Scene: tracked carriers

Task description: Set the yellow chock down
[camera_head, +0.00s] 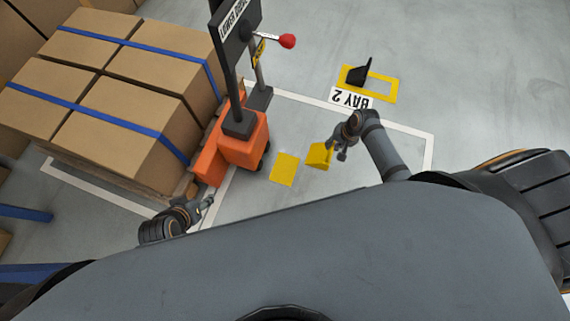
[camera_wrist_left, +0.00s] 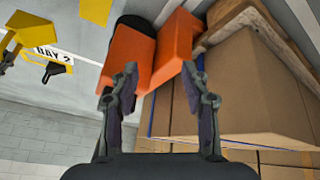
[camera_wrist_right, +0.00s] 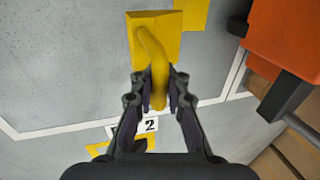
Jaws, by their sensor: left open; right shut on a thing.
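The yellow chock (camera_head: 319,154) is a wedge block with a curved handle. My right gripper (camera_head: 342,149) is shut on the handle, clear in the right wrist view (camera_wrist_right: 157,92). The chock (camera_wrist_right: 158,22) hangs beyond the fingertips, just right of a flat yellow patch (camera_head: 284,169) on the floor in the head view. Its exact height above the floor is hard to tell. The patch also shows in the right wrist view (camera_wrist_right: 193,14). My left gripper (camera_head: 208,204) is open and empty, near the orange truck body (camera_wrist_left: 172,48) in the left wrist view.
An orange pallet truck (camera_head: 236,146) with a dark mast and red-knobbed lever (camera_head: 287,41) stands left of the patch. Its pallet carries strapped cardboard boxes (camera_head: 120,140). A black wedge (camera_head: 360,73) sits at a yellow frame (camera_head: 384,88) by the BAY 2 sign (camera_head: 349,98). Floor around the patch's far side is clear.

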